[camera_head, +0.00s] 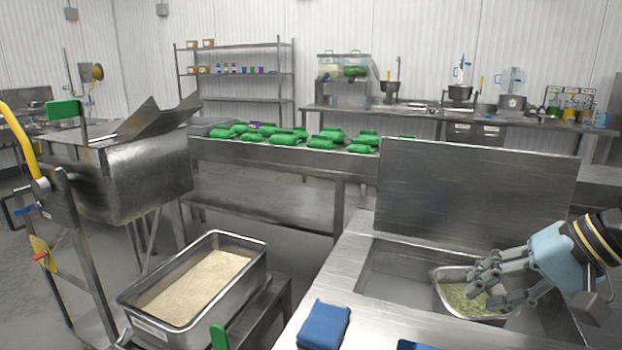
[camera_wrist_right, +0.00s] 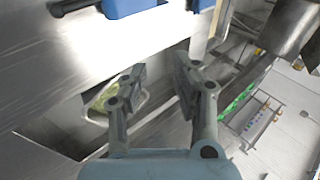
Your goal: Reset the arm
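My right arm comes in from the right in the head view. Its gripper (camera_head: 484,285) is over a metal container with greenish grains (camera_head: 452,278) in a recessed basin (camera_head: 395,273). In the right wrist view the fingers of this gripper (camera_wrist_right: 160,72) are apart with nothing held between them. The container (camera_wrist_right: 103,101) shows there to the left, partly behind a finger. My left gripper is in neither view.
A deep metal pan of pale rice (camera_head: 262,262) stands at lower left, with a green handle (camera_head: 219,338) near it. A blue block (camera_head: 325,325) lies on the counter's front. An upright metal panel (camera_head: 475,200) backs the basin. Several green packs (camera_head: 285,138) lie on a rear table.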

